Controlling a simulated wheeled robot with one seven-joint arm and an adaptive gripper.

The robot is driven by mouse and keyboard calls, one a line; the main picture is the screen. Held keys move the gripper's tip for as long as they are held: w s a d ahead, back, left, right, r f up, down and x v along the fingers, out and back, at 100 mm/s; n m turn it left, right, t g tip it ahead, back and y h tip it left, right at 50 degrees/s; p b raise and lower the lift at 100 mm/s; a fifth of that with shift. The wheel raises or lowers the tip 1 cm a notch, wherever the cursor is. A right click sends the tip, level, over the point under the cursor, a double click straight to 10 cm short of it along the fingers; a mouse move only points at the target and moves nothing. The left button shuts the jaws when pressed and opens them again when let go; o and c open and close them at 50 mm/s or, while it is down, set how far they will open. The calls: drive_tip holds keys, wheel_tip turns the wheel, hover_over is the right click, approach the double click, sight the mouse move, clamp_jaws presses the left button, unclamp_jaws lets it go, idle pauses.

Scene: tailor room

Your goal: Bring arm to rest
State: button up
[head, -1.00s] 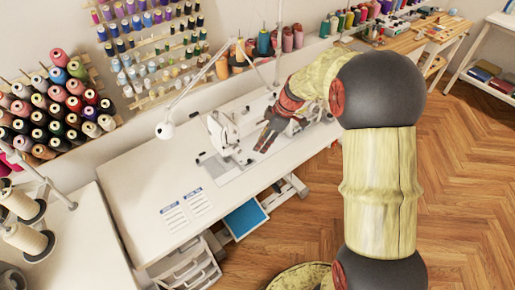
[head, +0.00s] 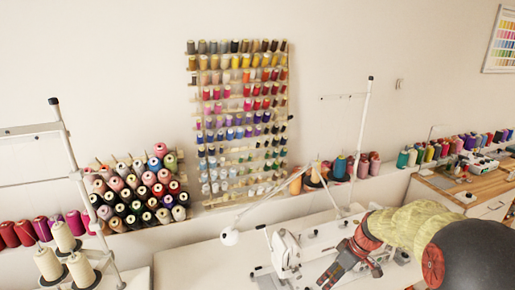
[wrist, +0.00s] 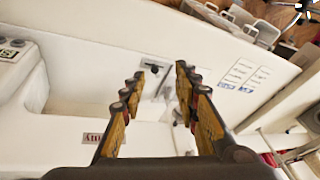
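My gripper (head: 328,278) is at the bottom of the head view, just right of the white sewing machine (head: 286,252) and over the white table. In the wrist view my gripper (wrist: 160,78) has its two yellow and dark fingers spread apart, with nothing between them. My arm reaches in from the lower right of the head view, with a pale yellow sleeve-like link and a dark round joint. I cannot tell the exact height of the fingers above the table.
Thread racks (head: 240,120) and cones (head: 140,190) line the wall. A thread stand (head: 70,150) rises at left. The wrist view shows printed sheets (wrist: 240,75) on a clear tabletop part.

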drive_tip(key=s+a+r+m+t+h, duration=0.2)
drive_tip(key=s+a+r+m, duration=0.1)
drive_tip(key=s+r, duration=0.6)
drive_tip(key=s+a+r+m+t+h, duration=0.1)
drive_tip(key=s+r+m, duration=0.4)
drive_tip(key=s+r, duration=0.5)
drive_tip(key=s+a+t, duration=0.1)
drive_tip(key=s, duration=0.7)
drive_tip(key=shift+a+r+h, duration=0.3)
drive_tip(key=shift+a+h, duration=0.1)
